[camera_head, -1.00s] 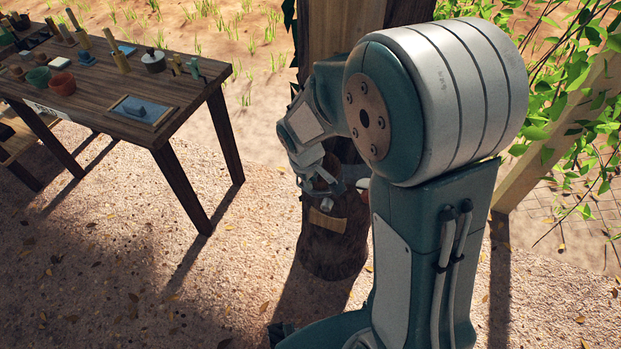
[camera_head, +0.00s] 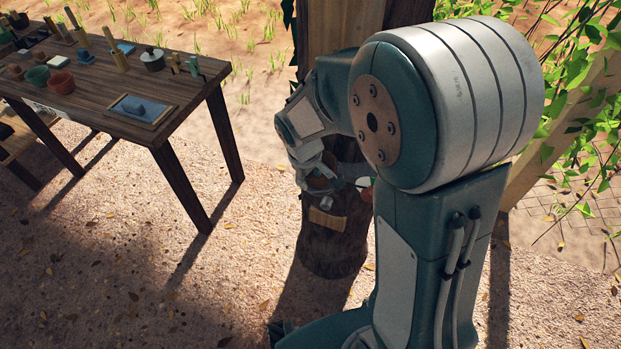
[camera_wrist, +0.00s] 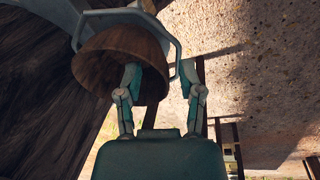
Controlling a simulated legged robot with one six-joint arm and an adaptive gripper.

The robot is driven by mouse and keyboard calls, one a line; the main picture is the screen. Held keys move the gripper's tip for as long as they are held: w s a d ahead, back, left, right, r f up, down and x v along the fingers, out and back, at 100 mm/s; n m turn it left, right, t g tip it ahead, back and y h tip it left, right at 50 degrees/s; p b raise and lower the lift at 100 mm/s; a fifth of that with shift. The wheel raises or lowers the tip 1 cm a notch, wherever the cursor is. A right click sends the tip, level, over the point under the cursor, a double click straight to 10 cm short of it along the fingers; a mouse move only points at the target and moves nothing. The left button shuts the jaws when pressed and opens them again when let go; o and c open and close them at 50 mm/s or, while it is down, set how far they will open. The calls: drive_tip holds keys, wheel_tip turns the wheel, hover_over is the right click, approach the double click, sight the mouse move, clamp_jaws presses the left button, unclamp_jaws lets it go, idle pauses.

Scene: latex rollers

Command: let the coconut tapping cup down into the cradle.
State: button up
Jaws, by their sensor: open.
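The coconut tapping cup (camera_wrist: 110,48) is a brown, woody bowl in the upper left of the wrist view. The cradle (camera_wrist: 176,45) is a grey angular metal loop running around the cup, beside the dark trunk (camera_wrist: 35,95). My gripper (camera_wrist: 160,70) is open. Its left finger overlaps the cup near the rim, and its right finger stands apart to the right of the cup, past the loop. Whether the left finger touches the cup I cannot tell. In the head view my gripper (camera_head: 335,178) is at the trunk, and my arm hides most of the cup and cradle.
A wooden table (camera_head: 185,93) with pots, tools and a blue-topped tray (camera_head: 137,109) stands at the left. A tan piece (camera_head: 327,219) is on the trunk below my gripper. Leafy vines (camera_head: 580,110) hang at the right. The gravel ground between table and trunk is clear.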

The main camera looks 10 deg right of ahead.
wheel_tip(320, 180, up, 10)
drive_tip(key=s+a, duration=0.1)
drive_tip(key=s+d+r+m+t, duration=0.2)
drive_tip(key=s+r+m, duration=0.1)
drive_tip(key=s, duration=0.5)
drive_tip(key=s+d+r+m+t+y, duration=0.1)
drive_tip(key=s+d+r+m+t, duration=0.1)
drive_tip(key=s+r, duration=0.3)
drive_tip(key=s+m, duration=0.1)
drive_tip(key=s, duration=0.2)
drive_tip(key=shift+s+d+r+y, duration=0.2)
drive_tip(key=shift+s+r+y, duration=0.1)
drive_tip(key=shift+s+r, duration=0.1)
drive_tip(key=shift+d, duration=0.1)
